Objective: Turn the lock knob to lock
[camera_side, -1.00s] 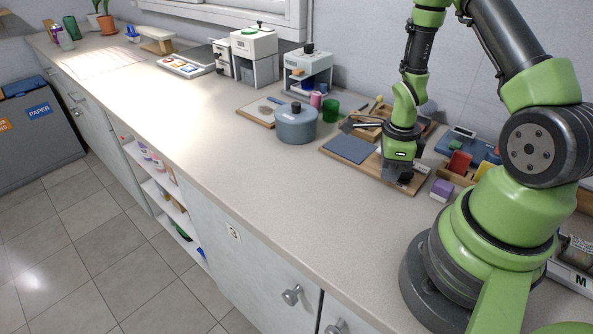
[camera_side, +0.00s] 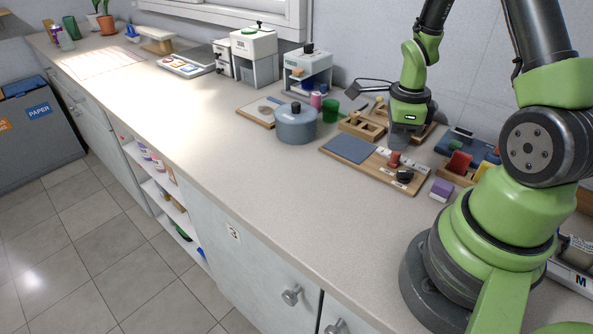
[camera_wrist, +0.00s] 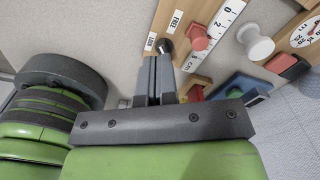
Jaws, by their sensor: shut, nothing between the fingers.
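The dark lock knob (camera_side: 404,175) sits near the right end of a wooden board (camera_side: 378,172) on the counter. In the wrist view the knob (camera_wrist: 166,46) is just beyond my fingertips, beside the white LOCK label (camera_wrist: 150,42) and FREE label (camera_wrist: 175,22). I cannot tell surely which label it points to. My gripper (camera_side: 398,146) is above and behind the board, apart from the knob. In the wrist view my gripper (camera_wrist: 159,62) is shut and empty.
A red knob (camera_side: 394,158) stands on the board close to the lock knob, with a blue pad (camera_side: 349,149) to the left. A purple block (camera_side: 441,189) lies at right. A grey pot (camera_side: 296,124) stands left. The front counter is clear.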

